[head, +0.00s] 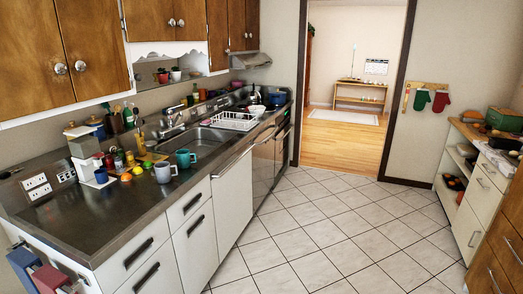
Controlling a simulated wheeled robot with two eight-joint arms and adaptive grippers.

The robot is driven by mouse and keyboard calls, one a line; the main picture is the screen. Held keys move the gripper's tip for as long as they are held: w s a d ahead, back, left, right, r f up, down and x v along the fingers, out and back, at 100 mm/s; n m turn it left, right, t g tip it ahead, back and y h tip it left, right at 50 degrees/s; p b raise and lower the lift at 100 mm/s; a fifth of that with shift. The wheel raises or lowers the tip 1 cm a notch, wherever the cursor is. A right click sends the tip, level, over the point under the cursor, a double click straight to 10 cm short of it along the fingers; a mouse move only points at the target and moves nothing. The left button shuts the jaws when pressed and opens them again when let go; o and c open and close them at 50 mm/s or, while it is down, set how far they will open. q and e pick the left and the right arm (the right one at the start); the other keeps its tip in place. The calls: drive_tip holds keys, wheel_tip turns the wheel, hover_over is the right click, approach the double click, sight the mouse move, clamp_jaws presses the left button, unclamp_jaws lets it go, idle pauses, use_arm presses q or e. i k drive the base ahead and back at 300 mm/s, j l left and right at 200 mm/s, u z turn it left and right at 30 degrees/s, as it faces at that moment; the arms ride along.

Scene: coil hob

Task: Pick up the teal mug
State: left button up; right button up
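The teal mug (183,159) stands upright on the dark counter (95,212), close to the front edge and beside the sink. A pale blue-grey mug (163,173) stands just left of it, nearer to me. Neither of my grippers shows in the head view, so I cannot see whether they are open or shut.
The sink (200,139) lies behind the mugs, with a white dish rack (233,121) beyond. Fruit, jars and a coffee machine (86,153) crowd the counter to the left. The tiled floor (320,222) is clear. Another counter (478,140) stands at the right.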

sight(183, 156)
drive_tip(key=i+u, duration=0.25)
drive_tip(key=i, duration=0.25)
drive_tip(key=i+l+u, duration=0.2)
drive_tip(key=i, duration=0.25)
drive_tip(key=i+l+u, duration=0.25)
drive_tip(key=i, duration=0.2)
drive_tip(key=i+l+u, duration=0.25)
drive_tip(key=i+l, duration=0.2)
drive_tip(key=i, duration=0.2)
drive_tip(key=z, duration=0.05)
